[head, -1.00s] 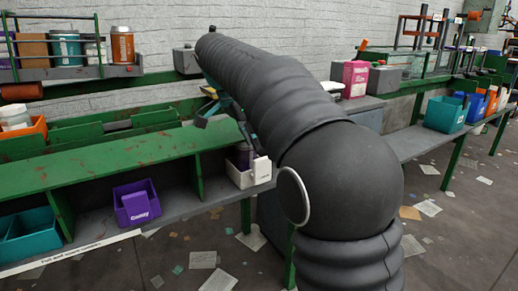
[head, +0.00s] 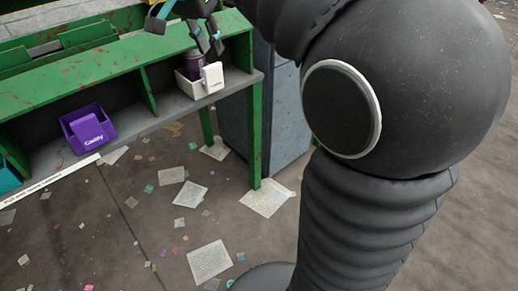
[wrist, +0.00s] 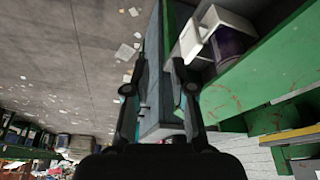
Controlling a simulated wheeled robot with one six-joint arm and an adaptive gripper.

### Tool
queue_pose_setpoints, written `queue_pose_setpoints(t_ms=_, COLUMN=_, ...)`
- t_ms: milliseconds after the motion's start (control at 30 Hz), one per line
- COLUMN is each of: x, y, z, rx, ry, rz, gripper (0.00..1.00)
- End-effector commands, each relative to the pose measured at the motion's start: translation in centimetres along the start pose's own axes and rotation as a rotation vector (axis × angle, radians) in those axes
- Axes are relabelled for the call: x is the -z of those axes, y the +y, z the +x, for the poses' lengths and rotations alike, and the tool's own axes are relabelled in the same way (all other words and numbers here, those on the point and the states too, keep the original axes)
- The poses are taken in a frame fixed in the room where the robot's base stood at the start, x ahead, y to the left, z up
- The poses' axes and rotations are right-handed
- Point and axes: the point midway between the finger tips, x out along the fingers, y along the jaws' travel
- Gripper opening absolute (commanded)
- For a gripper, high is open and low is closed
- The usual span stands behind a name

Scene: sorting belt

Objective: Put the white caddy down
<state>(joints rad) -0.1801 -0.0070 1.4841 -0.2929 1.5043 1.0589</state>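The white caddy (head: 190,90) stands upright on the grey lower shelf of the green bench, at its right end. A purple container (head: 193,66) sits in it, and a white upright piece shows at its front. My gripper (head: 184,36) is at the top of the head view, above the caddy and in front of the green bench top. In the wrist view my gripper (wrist: 160,72) has its two fingers apart with nothing between them. The white caddy (wrist: 218,20) shows there at the upper right, beside the fingers and apart from them.
A purple caddy (head: 89,130) sits further left on the same shelf (head: 135,128), past a green divider. A teal bin (head: 8,178) is at the left edge. A grey-blue cabinet (head: 262,115) stands right of the bench. Papers litter the open floor.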

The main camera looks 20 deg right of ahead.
Motion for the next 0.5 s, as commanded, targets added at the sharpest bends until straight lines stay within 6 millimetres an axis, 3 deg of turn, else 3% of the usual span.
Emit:
queue_pose_setpoints(t_ms=33, x=-0.9, y=1.8, z=0.2, rx=0.025, ry=-0.004, rz=-0.054, gripper=0.24)
queue_pose_setpoints(t_ms=267, x=-5.7, y=8.0, z=2.9, rx=0.151, ry=0.001, rz=-0.332, gripper=0.24)
queue_pose_setpoints(t_ms=500, x=-11.7, y=13.8, z=7.2, rx=0.273, ry=0.058, rz=-0.591, gripper=0.24)
